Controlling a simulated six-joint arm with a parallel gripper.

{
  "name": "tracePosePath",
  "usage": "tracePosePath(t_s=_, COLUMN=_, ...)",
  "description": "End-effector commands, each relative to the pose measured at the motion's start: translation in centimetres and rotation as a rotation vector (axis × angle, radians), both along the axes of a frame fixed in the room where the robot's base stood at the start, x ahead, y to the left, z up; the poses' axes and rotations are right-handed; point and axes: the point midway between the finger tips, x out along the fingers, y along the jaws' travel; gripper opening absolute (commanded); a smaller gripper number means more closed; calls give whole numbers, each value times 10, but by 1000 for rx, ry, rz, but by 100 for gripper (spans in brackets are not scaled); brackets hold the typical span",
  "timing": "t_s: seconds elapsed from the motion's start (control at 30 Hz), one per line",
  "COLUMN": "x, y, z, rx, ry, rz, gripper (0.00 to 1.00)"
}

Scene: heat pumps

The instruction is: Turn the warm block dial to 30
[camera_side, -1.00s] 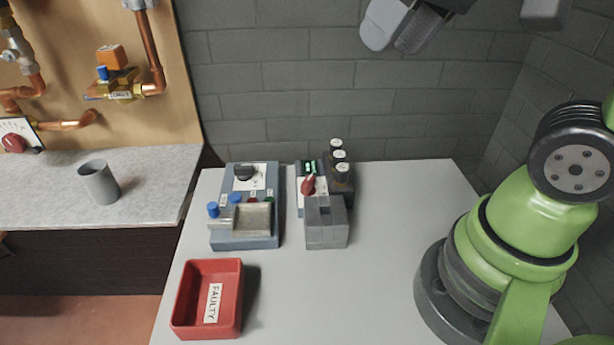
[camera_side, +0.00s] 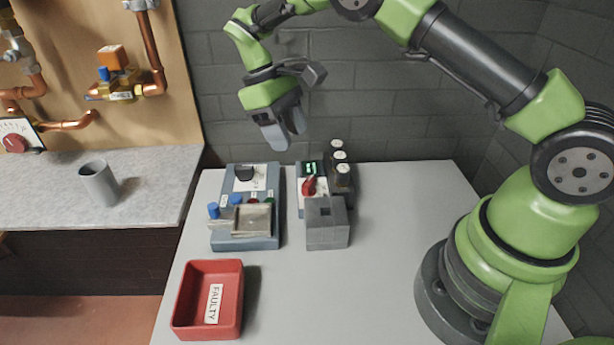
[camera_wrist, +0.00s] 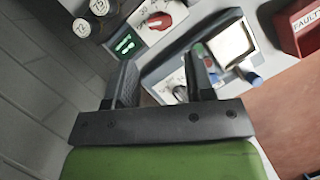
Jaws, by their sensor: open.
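The warm block (camera_side: 327,228) is a grey block with a square opening, at the front of a small unit on the table. Its red dial (camera_side: 309,186) sits behind the block, below a small green-lit display (camera_side: 309,168). In the wrist view the red dial (camera_wrist: 158,21) shows near the top, with the lit display (camera_wrist: 124,44) beside it. My gripper (camera_side: 284,140) is open and empty, above and behind the two units, up and left of the red dial. In the wrist view its fingers (camera_wrist: 163,82) are apart with nothing between them.
A second unit (camera_side: 262,236) with a black dial (camera_side: 244,173) and blue caps stands left of the warm block. Dark vials with white caps (camera_side: 339,156) stand close on the right. A red tray marked FAULTY (camera_side: 237,318) lies at the front.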

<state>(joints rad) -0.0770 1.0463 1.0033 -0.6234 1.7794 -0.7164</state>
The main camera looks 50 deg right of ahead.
Motion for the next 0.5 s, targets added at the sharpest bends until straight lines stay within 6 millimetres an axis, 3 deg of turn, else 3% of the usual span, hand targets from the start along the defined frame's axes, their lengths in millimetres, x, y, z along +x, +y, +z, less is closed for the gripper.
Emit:
tracePosePath(t_s=0.17, x=-5, y=-2, z=-15, rx=-2, ry=9, rz=4, gripper=49)
tracePosePath(t_s=0.5, x=-28, y=-8, z=-70, rx=0, ry=8, rz=1, gripper=49)
